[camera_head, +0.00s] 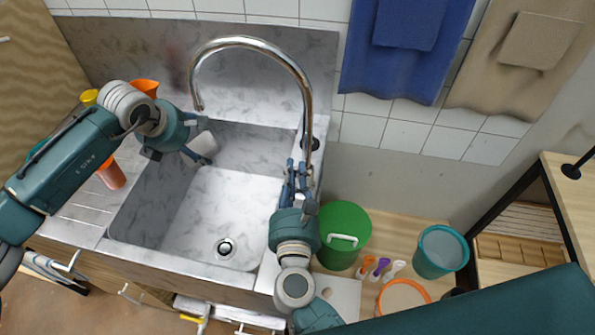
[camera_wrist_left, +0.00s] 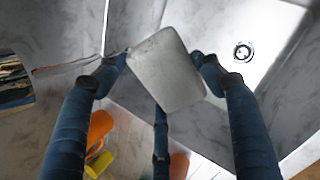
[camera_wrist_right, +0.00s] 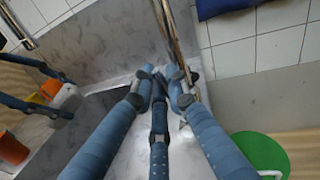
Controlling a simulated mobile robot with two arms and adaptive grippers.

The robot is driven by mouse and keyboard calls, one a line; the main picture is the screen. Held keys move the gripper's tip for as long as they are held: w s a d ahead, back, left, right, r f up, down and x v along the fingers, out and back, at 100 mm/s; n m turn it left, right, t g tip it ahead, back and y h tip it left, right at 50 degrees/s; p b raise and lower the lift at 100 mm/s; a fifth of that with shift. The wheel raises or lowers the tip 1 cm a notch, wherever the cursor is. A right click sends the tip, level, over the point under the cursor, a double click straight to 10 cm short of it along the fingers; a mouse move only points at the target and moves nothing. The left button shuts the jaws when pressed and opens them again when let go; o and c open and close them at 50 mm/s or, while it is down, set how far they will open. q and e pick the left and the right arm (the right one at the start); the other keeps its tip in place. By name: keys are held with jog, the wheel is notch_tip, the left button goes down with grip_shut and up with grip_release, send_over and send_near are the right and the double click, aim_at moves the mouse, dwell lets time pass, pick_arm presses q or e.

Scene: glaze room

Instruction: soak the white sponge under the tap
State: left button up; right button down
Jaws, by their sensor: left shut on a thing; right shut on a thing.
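The white sponge (camera_head: 204,144) is in my left gripper (camera_head: 193,143), over the left part of the sink (camera_head: 215,195). In the left wrist view the sponge (camera_wrist_left: 167,72) sits between both fingertips. The chrome tap (camera_head: 245,42) arches over the sink, and its spout end is just above the sponge, apart from it. I see no water stream. My right gripper (camera_head: 297,172) is shut at the tap's base, on what looks like the tap lever; the fingers mostly hide it. In the right wrist view the fingers close beside the tap's post (camera_wrist_right: 170,35).
A green bucket (camera_head: 341,236) stands right of the sink, close to my right arm. A teal bucket (camera_head: 441,251) and small coloured tools (camera_head: 379,268) are further right. Orange cups (camera_head: 111,174) stand at the left. The sink's drain area (camera_head: 225,247) is clear.

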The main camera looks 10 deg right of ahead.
jog(key=c, duration=1.7)
grip_release()
jog(key=s, duration=0.4)
jog(key=s+a, duration=0.1)
jog(key=s, duration=0.3)
jog(key=s+a, duration=0.1)
jog(key=s, duration=0.2)
jog(key=shift+s+a+r, duration=0.2)
jog(key=shift+s, duration=0.2)
